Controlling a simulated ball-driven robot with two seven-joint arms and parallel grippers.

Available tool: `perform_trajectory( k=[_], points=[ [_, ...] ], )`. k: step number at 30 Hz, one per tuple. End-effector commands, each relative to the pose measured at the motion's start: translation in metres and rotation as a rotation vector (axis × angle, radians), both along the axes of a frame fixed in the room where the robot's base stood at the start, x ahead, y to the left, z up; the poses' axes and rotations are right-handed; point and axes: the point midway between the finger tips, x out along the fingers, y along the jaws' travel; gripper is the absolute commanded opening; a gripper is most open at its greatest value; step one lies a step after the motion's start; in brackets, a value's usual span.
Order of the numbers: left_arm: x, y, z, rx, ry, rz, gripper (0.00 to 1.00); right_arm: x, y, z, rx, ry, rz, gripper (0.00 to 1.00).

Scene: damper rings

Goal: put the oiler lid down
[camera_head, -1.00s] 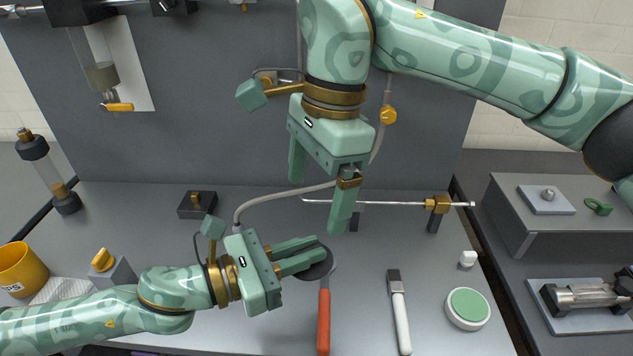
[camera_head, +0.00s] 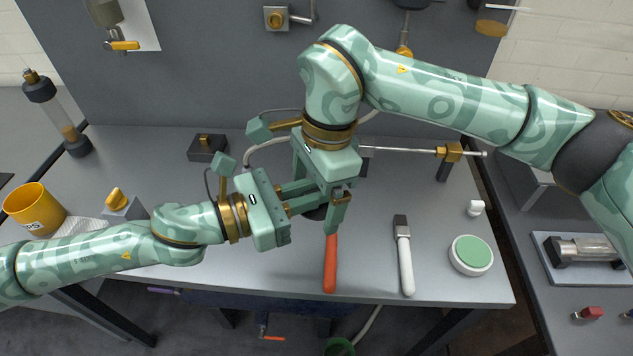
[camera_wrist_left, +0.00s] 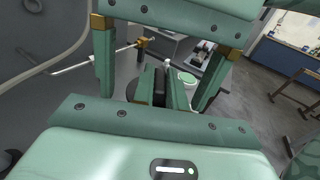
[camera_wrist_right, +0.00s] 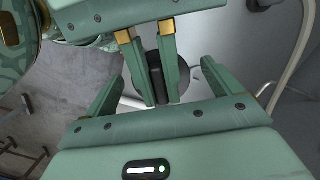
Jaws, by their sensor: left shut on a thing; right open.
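The oiler lid is a dark round disc (camera_head: 316,213) with a dark grip post (camera_wrist_right: 158,82). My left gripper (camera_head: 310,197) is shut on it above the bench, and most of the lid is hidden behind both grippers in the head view. My right gripper (camera_head: 320,190) comes down from above and is open, with its fingers on either side of the left fingers and the lid. In the right wrist view, a space shows between the right fingers and the lid. Whether the right fingers touch anything is hard to tell.
The grey bench (camera_head: 270,275) holds a red-handled tool (camera_head: 330,265), a white-handled brush (camera_head: 404,258) and a round green-topped tin (camera_head: 470,254). A yellow mug (camera_head: 34,208) stands at left. A metal rod (camera_head: 410,151) runs behind my right gripper. The bench front is partly clear.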

Motion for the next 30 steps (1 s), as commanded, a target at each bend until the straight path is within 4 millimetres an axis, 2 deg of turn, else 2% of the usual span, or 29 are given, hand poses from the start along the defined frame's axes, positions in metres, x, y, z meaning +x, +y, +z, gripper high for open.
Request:
perform_trajectory(
  k=[2,6,7,8,9,12,19,22,26,30],
  points=[
    [0.000,0.000,0.000,0.000,0.000,0.000,0.00,0.000,0.000,0.000,0.000,0.000,0.000,0.88],
    [0.000,0.000,0.000,0.000,0.000,0.000,0.00,0.000,0.000,0.000,0.000,0.000,0.000,0.49],
    [0.000,0.000,0.000,0.000,0.000,0.000,0.00,0.000,0.000,0.000,0.000,0.000,0.000,0.44],
    [0.000,0.000,0.000,0.000,0.000,0.000,0.00,0.000,0.000,0.000,0.000,0.000,0.000,0.44],
    [0.000,0.000,0.000,0.000,0.000,0.000,0.17,0.000,0.000,0.000,0.000,-0.001,0.000,0.44],
    [0.000,0.000,0.000,0.000,0.000,0.000,0.39,0.000,0.000,0.000,0.000,-0.001,0.000,0.44],
    [-0.001,0.001,0.000,0.000,0.001,0.000,0.39,0.000,0.000,0.000,0.000,-0.001,0.000,0.44],
    [-0.004,0.009,0.000,0.001,0.002,0.002,0.39,0.000,0.000,0.001,0.000,-0.001,0.000,0.44],
    [-0.015,0.031,0.000,0.005,0.002,0.003,0.39,0.000,0.000,0.001,0.000,-0.001,0.000,0.44],
    [-0.032,0.064,0.001,0.002,0.007,0.004,0.39,0.000,0.000,0.000,0.000,0.000,0.000,0.44]
  ],
)
